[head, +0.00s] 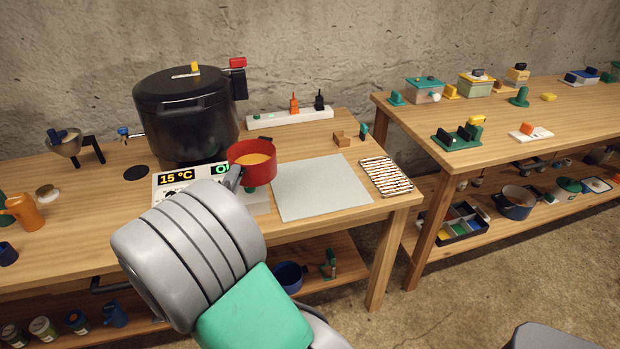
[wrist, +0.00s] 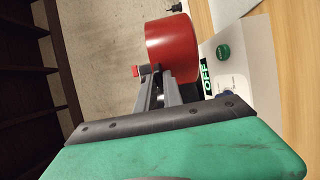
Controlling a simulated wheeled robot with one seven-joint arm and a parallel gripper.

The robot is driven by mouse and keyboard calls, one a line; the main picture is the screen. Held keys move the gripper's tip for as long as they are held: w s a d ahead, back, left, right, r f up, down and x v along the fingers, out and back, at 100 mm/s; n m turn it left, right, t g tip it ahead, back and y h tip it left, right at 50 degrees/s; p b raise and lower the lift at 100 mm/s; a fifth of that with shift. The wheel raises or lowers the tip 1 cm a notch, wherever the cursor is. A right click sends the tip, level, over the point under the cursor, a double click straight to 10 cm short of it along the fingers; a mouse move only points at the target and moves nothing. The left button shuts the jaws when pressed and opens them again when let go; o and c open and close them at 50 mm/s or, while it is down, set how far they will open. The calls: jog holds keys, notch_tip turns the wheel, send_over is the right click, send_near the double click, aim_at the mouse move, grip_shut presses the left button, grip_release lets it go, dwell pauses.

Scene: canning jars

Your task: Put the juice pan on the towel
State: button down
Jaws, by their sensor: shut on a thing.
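The juice pan (head: 252,162) is a small red pan with orange liquid inside, upright over the white heating unit in the head view. Its red side also shows in the wrist view (wrist: 172,48). My gripper (wrist: 156,82) is shut on the pan's handle, which is mostly hidden by the jaws; in the head view the gripper (head: 235,180) is partly hidden by my arm. I cannot tell whether the pan touches the unit. A flat striped brown-and-white piece (head: 386,177), perhaps the towel, lies near the table's right edge. A plain pale grey sheet (head: 320,188) lies between it and the pan.
A large black canner (head: 186,115) stands behind the white unit, left of the pan. A white power strip (head: 290,115) lies at the back. Small wooden blocks (head: 342,139) sit behind the striped piece. The grey sheet is bare. The wrist view shows a green knob (wrist: 223,52) and an OFF display.

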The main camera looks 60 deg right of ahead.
jog(key=s+d+f+g, duration=0.1)
jog(key=s+d+f, duration=0.1)
jog(key=d, duration=0.4)
jog(key=s+d+f+m+g+p, duration=0.1)
jog(key=s+d+f, duration=0.2)
jog(key=d+f, duration=0.2)
jog(key=s+d+f+h, duration=0.1)
jog(key=s+d+f, duration=0.2)
jog(key=d, duration=0.5)
jog(key=shift+d+f+m+g+p, duration=0.25)
jog(key=shift+f+m+g+p, duration=0.1)
jog(key=shift+m+g, duration=0.05)
notch_tip(320, 180, down, 3)
jog(key=shift+r, duration=0.1)
jog(key=shift+a, duration=0.1)
jog(key=c, duration=1.5)
grip_release()
jog(key=shift+f, duration=0.2)
